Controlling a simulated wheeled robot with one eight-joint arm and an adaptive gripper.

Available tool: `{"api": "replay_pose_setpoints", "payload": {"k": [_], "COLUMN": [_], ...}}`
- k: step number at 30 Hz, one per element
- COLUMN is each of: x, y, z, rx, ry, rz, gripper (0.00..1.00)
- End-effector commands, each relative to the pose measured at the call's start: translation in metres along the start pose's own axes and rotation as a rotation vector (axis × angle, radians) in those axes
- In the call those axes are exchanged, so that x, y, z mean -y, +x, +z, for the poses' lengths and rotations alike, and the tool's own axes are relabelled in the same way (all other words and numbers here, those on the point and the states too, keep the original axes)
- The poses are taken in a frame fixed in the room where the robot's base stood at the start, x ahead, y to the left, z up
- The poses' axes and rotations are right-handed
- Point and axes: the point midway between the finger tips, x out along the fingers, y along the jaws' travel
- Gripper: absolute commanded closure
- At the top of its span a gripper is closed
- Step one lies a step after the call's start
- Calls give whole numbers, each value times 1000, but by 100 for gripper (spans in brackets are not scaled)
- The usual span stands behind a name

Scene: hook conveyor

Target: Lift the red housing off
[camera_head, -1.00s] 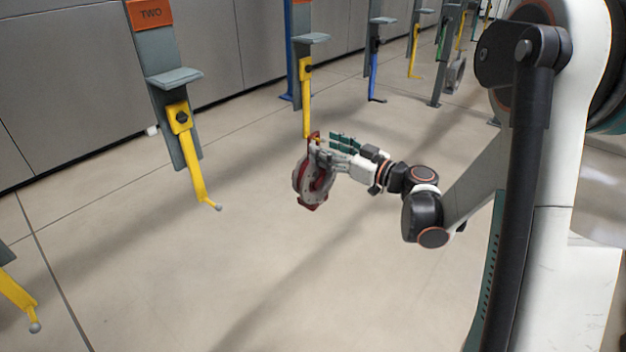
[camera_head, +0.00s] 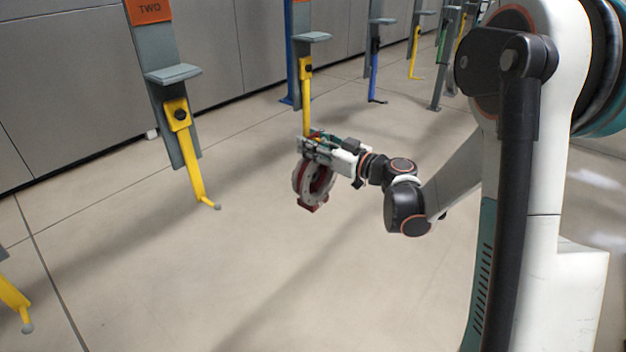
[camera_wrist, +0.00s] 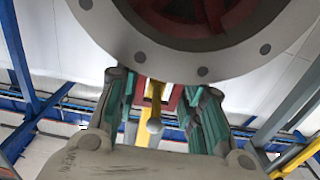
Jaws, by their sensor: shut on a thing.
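The red housing (camera_head: 314,184) is a round ring-shaped part with a grey flange, in the middle of the head view. It hangs at the lower end of a yellow hook (camera_head: 306,108). My gripper (camera_head: 311,146) is shut on the top of the housing, close to the hook. In the wrist view the grey flange (camera_wrist: 190,58) with its bolt holes fills the top, and my gripper's fingers (camera_wrist: 158,100) stand on both sides below it. Whether the housing still touches the hook is hidden by the fingers.
An empty yellow hook (camera_head: 197,180) hangs at the left under an orange sign reading TWO (camera_head: 149,10). Another yellow hook (camera_head: 12,298) shows at the lower left edge. A blue hook (camera_head: 373,78) and more hangers stand farther back. The floor below is clear.

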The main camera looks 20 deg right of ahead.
Motion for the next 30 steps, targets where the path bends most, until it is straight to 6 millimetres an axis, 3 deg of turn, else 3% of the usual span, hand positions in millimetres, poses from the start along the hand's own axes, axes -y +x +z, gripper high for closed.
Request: {"api": "replay_pose_setpoints", "payload": {"k": [11,25,30], "x": [0,0,0], "y": [0,1,-11], "z": [-4,-42,-42], "rx": [-2,-7,-6], "ry": [1,6,5], "rz": [0,-1,-2], "gripper": [100,100,100]}}
